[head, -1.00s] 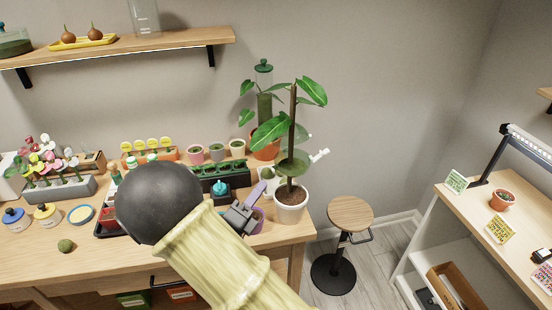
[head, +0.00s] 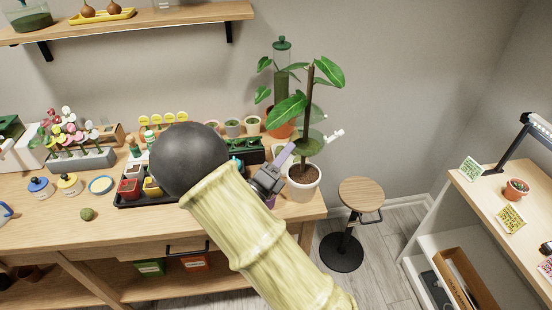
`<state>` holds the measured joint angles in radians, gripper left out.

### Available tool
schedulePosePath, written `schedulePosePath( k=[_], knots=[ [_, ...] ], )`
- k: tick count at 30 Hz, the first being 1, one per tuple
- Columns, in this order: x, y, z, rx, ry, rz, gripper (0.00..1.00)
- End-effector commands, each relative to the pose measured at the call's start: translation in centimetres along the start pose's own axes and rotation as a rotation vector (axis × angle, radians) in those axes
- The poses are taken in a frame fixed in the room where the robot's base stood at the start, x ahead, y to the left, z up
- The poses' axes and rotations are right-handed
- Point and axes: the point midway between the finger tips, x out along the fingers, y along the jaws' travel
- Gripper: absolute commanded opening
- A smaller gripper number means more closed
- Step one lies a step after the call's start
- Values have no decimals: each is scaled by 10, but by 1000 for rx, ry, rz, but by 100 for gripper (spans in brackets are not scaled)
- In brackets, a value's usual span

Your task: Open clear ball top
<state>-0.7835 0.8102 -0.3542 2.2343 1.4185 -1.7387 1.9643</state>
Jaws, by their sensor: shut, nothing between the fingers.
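A tall clear cylinder (head: 281,88) with a green lid and round knob stands behind the potted plant; its lid sits on it. A clear rounded vessel (head: 31,20) with green contents is on the shelf at the top left, its top cut off by the frame edge. I cannot tell which of these is the clear ball top. My gripper (head: 287,152), grey with lavender fingers, is shut and empty. It appears just left of the plant's white pot, well below and in front of the shelf. My arm's black ball and bamboo-like link hide part of the bench.
The leafy plant in a white pot (head: 303,187) stands at the bench's right end, close to my gripper. A dark tray (head: 130,203) with small pots is partly behind my arm. A stool (head: 361,194) stands right of the bench (head: 40,232). The bench's left front is mostly clear.

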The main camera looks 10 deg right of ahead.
Motion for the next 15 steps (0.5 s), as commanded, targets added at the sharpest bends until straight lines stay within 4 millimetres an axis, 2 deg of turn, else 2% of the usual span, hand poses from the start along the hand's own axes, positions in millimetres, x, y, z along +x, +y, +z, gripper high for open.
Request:
schedulePosePath(
  k=[1, 6, 9, 15],
  knots=[
    [12, -4, 1, -2, 2, -3, 0],
    [41, -4, 2, -1, 1, -2, 0],
    [52, -4, 16, 3, 0, -1, 0],
    [63, -1, 28, 0, -1, 1, 0]
  ],
)
